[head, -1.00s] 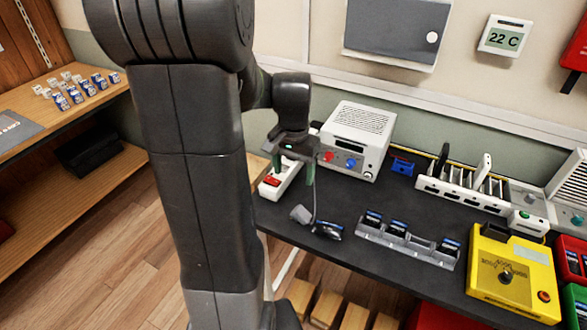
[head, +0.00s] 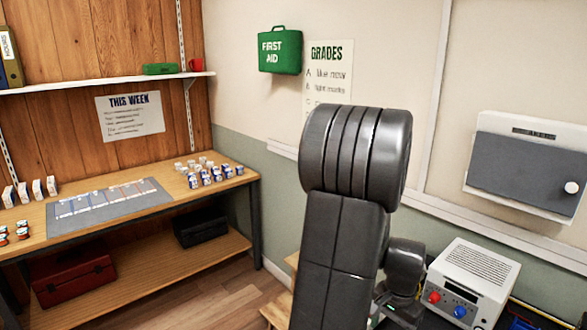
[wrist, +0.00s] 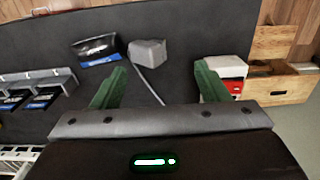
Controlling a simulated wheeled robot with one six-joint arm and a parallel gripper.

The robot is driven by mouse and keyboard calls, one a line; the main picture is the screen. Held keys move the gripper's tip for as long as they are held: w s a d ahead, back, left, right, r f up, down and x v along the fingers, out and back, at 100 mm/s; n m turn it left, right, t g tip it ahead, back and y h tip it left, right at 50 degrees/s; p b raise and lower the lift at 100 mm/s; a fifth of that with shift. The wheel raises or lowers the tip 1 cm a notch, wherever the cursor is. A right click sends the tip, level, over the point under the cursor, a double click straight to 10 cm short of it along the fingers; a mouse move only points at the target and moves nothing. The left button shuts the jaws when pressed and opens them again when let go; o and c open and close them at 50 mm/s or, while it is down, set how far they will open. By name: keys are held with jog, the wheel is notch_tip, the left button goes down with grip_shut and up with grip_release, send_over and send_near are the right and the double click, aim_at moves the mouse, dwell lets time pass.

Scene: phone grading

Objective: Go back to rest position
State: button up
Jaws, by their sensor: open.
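My gripper (wrist: 160,88) shows in the wrist view with its two green fingers spread apart and nothing between them but a thin grey cable lying on the dark bench. It hangs above the dark bench top (wrist: 180,22). Beyond the fingertips lie a grey block-like piece (wrist: 147,52) and a dark device with a blue edge (wrist: 98,50). In the head view my arm stands in the middle right, and the fingers are out of sight at the bottom edge.
In the wrist view a grey rack (wrist: 38,90) with dark phones is at left and a white box (wrist: 228,70) at right. The head view shows a white power unit (head: 468,285), a wall cabinet (head: 525,165) and a wooden bench (head: 95,215) with small boxes.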

notch_tip(320, 180, down, 6)
jog(key=shift+f+b, duration=0.15)
jog(key=shift+b, duration=0.55)
jog(key=shift+r+p, duration=0.45)
jog(key=shift+r, duration=0.1)
jog(key=shift+f, duration=0.15)
